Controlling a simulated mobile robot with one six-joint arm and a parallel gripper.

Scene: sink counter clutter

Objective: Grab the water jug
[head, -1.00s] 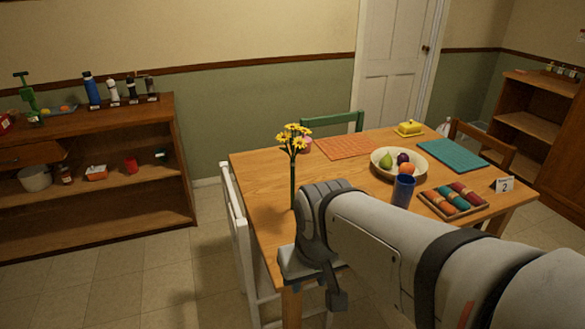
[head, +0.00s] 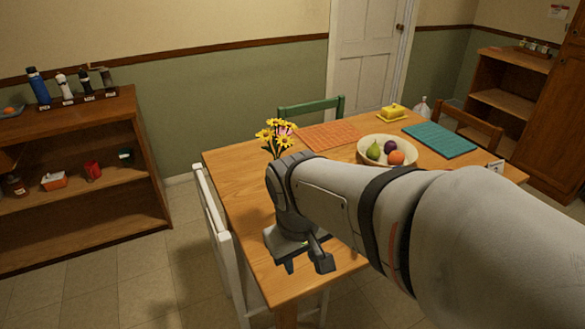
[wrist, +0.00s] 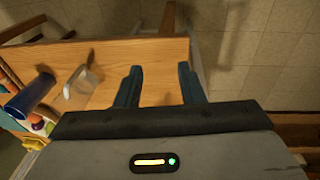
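In the head view my gripper (head: 300,256) is low at the near left part of the table, far from that container.
The wooden table (head: 235,165) holds yellow flowers (head: 275,133), a fruit bowl (head: 365,153), an orange mat (head: 330,136), a teal mat (head: 440,141) and a yellow butter dish (head: 393,111). A blue cup (wrist: 30,95) shows in the wrist view. A white chair (head: 212,220) stands left; floor there is free.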

